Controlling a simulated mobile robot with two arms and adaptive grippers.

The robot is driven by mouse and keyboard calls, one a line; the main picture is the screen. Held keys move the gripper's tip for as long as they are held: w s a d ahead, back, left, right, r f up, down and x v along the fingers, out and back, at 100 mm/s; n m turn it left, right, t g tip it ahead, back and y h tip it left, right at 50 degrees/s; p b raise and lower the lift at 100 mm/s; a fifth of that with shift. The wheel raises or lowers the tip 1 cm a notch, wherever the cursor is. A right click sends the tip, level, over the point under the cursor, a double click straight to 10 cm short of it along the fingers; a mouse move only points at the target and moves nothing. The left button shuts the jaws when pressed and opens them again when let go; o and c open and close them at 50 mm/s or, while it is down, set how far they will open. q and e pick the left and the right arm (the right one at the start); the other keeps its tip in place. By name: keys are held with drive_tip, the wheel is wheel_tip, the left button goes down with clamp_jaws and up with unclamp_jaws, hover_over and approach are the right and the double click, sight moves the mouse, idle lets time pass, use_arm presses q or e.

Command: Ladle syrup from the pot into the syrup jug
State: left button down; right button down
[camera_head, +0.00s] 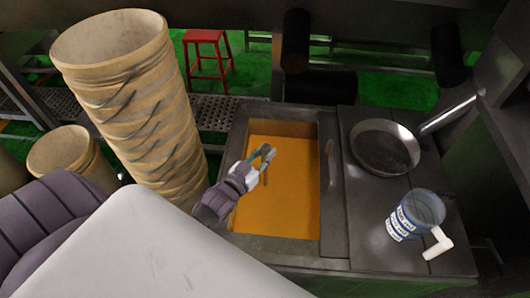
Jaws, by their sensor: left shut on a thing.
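An open rectangular pot (326,200) set in a dark metal counter holds orange-yellow syrup (285,205). My left gripper (264,154) is over the left part of the pot, shut on a thin grey thing (264,178) that points down toward the syrup. It may be a ladle handle; no bowl shows, and I cannot tell whether it touches the syrup. The syrup jug (416,214), clear with a blue and white label and a white handle, stands on the counter to the right of the pot. My right gripper is not in view.
A round metal pan (384,148) with a long handle lies on the counter behind the jug. Tall stacked tan baskets (140,100) stand close to the left of my gripper. A red stool (207,55) is on the green floor behind.

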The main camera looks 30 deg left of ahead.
use_arm(q)
wheel_tip(320, 180, up, 9)
drive_tip(key=p, duration=0.9)
drive_tip(key=shift+r, duration=0.2)
wheel_tip(320, 180, up, 14)
drive_tip(key=p, duration=1.3)
drive_tip(key=shift+f, duration=0.15)
